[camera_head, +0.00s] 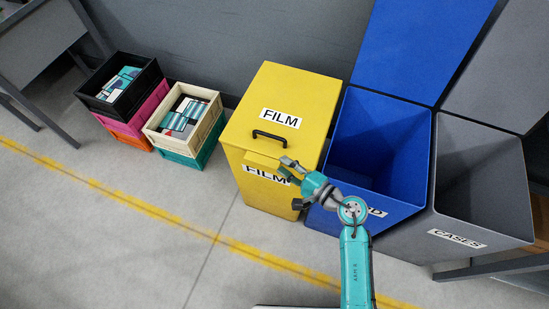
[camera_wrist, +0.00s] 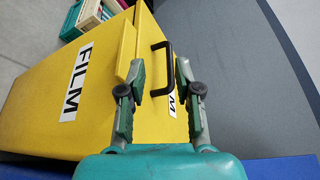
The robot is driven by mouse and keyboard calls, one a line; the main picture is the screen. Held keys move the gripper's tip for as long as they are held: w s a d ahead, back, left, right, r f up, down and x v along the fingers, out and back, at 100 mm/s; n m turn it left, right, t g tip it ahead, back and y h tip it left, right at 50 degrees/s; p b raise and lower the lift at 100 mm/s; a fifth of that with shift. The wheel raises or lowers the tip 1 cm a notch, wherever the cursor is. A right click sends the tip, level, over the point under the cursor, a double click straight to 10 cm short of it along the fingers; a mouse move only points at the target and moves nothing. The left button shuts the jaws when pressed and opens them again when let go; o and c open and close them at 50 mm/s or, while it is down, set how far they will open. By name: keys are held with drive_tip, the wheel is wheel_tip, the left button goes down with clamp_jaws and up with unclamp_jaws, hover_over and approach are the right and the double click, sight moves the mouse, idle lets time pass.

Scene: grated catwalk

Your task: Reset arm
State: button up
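My gripper (camera_head: 288,183) is open and empty in front of the yellow FILM bin (camera_head: 238,165), at the end of my teal arm. In the wrist view my gripper (camera_wrist: 160,65) has its two fingers spread apart. The black lid handle (camera_wrist: 168,58) appears between and beyond them, and I see no contact with it. In the head view the handle (camera_head: 269,135) is on top of the shut yellow lid (camera_head: 295,92), above my gripper.
The open blue bin (camera_head: 375,130) and open grey CASES bin (camera_head: 480,175) stand to the right. Stacked crates with a black crate (camera_head: 103,107) and a cream crate (camera_head: 188,148) on top stand left. The floor in front is clear, crossed by a yellow line (camera_head: 150,209).

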drive_tip(key=shift+v, duration=0.9)
drive_tip(key=s+d+r+n+t+h, duration=0.1)
drive_tip(key=s+d+r+n+h, duration=0.2)
drive_tip(key=s, duration=0.8)
drive_tip(key=s+d+r+n+t+h, duration=0.2)
drive_tip(key=s+d+n+h, duration=0.3)
drive_tip(key=s, duration=0.7)
drive_tip(key=s+d+r+n+t+h, duration=0.1)
drive_tip(key=s+d+r+n+h, duration=0.3)
drive_tip(key=s+d, duration=0.3)
drive_tip(key=s, duration=0.5)
drive_tip(key=shift+s+d+r+t+h, duration=0.15)
drive_tip(key=shift+s+r+t+h, duration=0.05)
drive_tip(key=shift+r+t+h, duration=0.1)
drive_tip(key=shift+w, duration=0.1)
